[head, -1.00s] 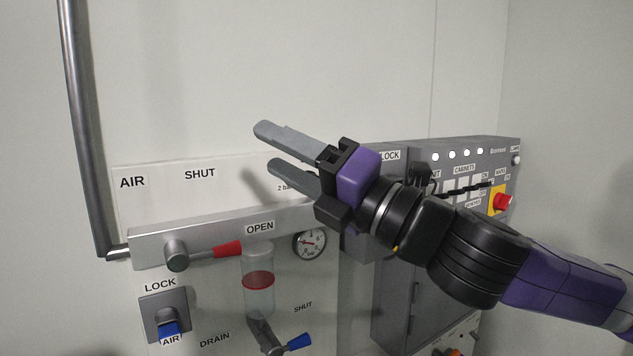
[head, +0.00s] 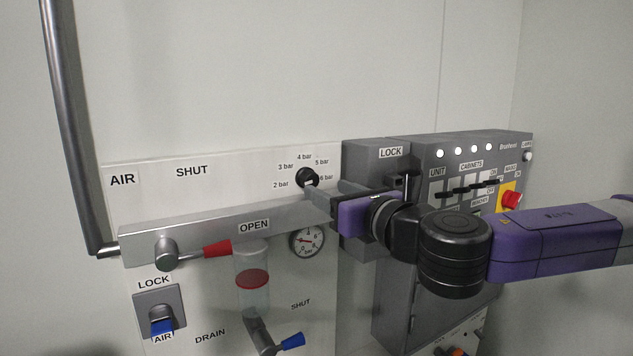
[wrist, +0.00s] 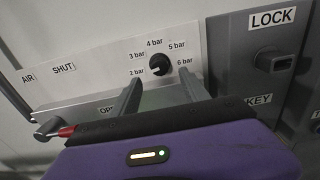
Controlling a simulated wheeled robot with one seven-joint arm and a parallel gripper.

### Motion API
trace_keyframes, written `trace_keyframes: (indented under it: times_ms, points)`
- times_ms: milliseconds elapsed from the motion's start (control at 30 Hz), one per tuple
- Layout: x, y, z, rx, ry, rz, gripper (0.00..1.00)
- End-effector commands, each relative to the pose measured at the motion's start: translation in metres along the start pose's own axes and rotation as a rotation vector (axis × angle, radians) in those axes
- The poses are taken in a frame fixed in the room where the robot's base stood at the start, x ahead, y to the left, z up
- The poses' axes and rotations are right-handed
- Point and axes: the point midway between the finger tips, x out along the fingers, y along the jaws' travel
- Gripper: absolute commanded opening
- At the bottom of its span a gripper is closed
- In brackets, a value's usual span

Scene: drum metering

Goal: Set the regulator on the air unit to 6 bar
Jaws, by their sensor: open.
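The regulator is a small black round knob (head: 307,177) on the white air unit panel (head: 225,184). Labels from 2 bar to 6 bar arc around it. In the wrist view the knob (wrist: 159,65) has a small pale mark that seems to sit on its lower left, toward 2 bar. My gripper (head: 327,188) is open in front of the panel. In the wrist view its fingers (wrist: 161,82) appear on either side of and below the knob, with nothing between them. I cannot tell the remaining gap to the knob. The pressure gauge (head: 306,242) is below the knob.
A silver rail with a red-handled valve (head: 217,249) runs below the knob. A grey lock box (head: 368,160) stands close on the right, beside the cabinet (head: 455,160) with switches and a red button (head: 511,200). A vertical pipe (head: 70,130) is at left.

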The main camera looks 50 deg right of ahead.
Motion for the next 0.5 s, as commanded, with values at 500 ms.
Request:
trace_keyframes:
  times_ms: [500]
  points:
    - [0.055,0.000,0.000,0.004,0.001,0.001,0.53]
